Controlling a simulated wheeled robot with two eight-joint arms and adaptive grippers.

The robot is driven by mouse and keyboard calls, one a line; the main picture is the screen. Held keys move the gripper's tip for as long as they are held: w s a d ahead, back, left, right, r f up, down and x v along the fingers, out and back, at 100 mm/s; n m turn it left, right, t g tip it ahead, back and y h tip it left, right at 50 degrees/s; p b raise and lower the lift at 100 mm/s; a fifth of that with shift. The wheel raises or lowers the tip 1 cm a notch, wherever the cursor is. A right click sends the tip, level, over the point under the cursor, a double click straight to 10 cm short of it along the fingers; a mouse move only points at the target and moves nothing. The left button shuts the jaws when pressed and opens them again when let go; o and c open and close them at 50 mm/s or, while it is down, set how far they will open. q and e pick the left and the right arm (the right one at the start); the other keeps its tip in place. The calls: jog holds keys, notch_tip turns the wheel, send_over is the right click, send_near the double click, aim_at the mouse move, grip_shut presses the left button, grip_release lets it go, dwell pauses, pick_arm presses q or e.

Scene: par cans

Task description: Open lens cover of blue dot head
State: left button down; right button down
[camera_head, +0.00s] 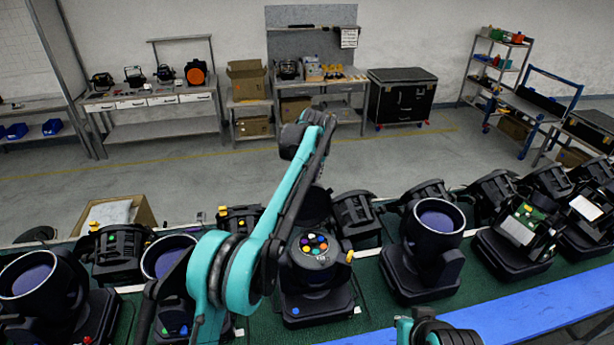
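A black par-can head with a small blue dot (295,310) on its base stands near the middle of the green bench. A round disc of coloured circles (314,245) shows at its front, and a yellow tab (349,256) sticks out at its right side. My teal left arm crosses in front of its left side. I cannot make out the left fingertips or whether they touch the head. Part of my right arm shows at the bottom edge; its fingertips are out of view. Whether a lens cover is open or closed is not clear.
Another head with a large lens (437,216) stands close to the right. A head at the far left (28,276) has a similar lens. More heads line the bench behind and at the right (515,232). A blue strip (540,318) runs along the near right edge.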

pick_arm(q)
jog(key=shift+w+r, duration=0.15)
jog(key=c, duration=1)
grip_release()
jog(key=shift+o, duration=0.2)
jog(key=shift+d, duration=0.1)
jog(key=shift+w, duration=0.1)
jog(key=v, duration=1.1)
jog(key=shift+s+r, duration=0.25)
jog(key=shift+r, duration=0.1)
